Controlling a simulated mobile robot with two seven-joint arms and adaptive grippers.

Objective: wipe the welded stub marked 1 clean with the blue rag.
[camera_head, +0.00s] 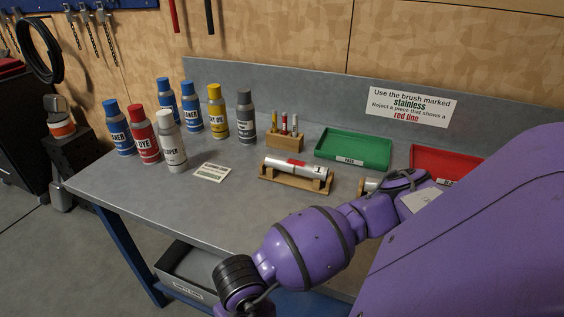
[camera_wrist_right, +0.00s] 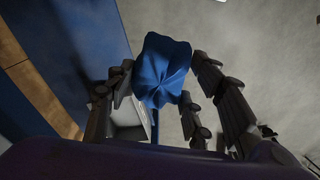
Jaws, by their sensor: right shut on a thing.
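The stub marked 1 (camera_head: 314,170) is a silvery cylinder with a red patch around its middle. It lies level on a wooden cradle (camera_head: 298,184) on the bench. The blue rag (camera_wrist_right: 162,72) shows in the right wrist view as a bunched cloth. My right gripper (camera_wrist_right: 165,98) is shut on the rag, its dark fingers on either side of it. In the head view my right forearm reaches down to the lower left, and the gripper itself is out of the frame. The rag is away from the stub. My left gripper is not in view.
Several bottles (camera_head: 172,150) stand at the bench's left. A small card (camera_head: 212,172), a wooden rack (camera_head: 285,142) with marker-like items, a green tray (camera_head: 353,149) and a red tray (camera_head: 440,160) lie around the stub. My arm partly hides a second cylinder (camera_head: 371,184). A grey bin (camera_head: 187,270) sits below.

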